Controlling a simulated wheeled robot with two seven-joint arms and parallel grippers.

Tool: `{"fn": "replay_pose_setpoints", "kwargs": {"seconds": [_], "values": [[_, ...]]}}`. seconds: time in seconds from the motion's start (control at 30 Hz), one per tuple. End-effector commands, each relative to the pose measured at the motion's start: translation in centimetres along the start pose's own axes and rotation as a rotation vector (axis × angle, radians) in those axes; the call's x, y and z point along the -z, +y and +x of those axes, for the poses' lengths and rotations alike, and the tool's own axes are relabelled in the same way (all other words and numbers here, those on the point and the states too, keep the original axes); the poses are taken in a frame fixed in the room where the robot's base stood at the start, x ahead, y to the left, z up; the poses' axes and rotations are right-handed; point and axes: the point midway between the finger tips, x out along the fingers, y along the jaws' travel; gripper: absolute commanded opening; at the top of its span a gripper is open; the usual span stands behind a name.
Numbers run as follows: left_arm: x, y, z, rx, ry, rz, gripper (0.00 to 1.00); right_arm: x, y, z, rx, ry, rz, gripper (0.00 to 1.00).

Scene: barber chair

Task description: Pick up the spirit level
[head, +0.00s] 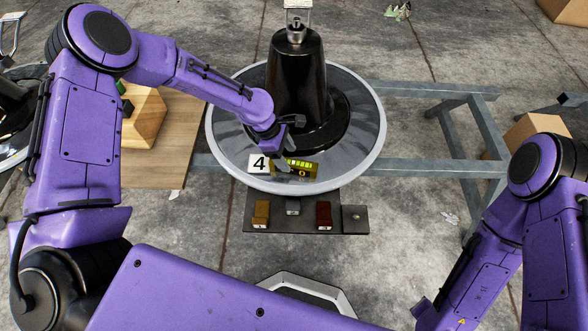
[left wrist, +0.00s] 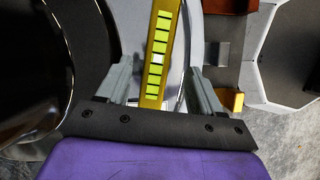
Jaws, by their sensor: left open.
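The spirit level (head: 303,166) is a yellow bar with a row of bright green segments. It lies on the front part of the round grey base of the barber chair, beside a white card marked 4 (head: 258,164). My left gripper (head: 284,160) is right over it and partly hides its left part. In the left wrist view the spirit level (left wrist: 157,60) runs lengthwise between the two open fingers of the gripper (left wrist: 160,75), with a gap on each side. I cannot tell how far above it the fingertips are. My right gripper is out of view.
The chair's black column (head: 298,75) rises just behind the level. In front of the round base (head: 225,150) is a dark plate (head: 342,228) with several small coloured blocks. A wooden board (head: 170,165) lies left; grey metal frame bars (head: 430,165) extend right.

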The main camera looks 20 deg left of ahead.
Motion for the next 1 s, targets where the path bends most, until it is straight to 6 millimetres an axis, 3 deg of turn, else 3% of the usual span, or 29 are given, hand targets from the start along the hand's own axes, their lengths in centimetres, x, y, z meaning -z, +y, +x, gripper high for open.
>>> {"fn": "replay_pose_setpoints", "kwargs": {"seconds": [0.3,0.6,0.67,0.8,1.0], "values": [[0.3,0.4,5.3,0.002,0.0,0.002,0.66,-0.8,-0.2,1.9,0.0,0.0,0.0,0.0],[0.1,0.4,5.9,-0.001,0.0,0.003,0.66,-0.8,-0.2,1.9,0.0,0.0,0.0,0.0],[0.1,0.4,5.9,-0.001,0.0,0.003,0.5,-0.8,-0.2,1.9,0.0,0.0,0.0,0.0],[0.1,0.4,5.9,-0.001,0.0,0.003,0.04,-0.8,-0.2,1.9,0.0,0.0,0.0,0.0],[0.1,0.4,5.9,-0.002,-0.001,0.003,0.0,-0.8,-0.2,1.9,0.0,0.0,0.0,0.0]]}}
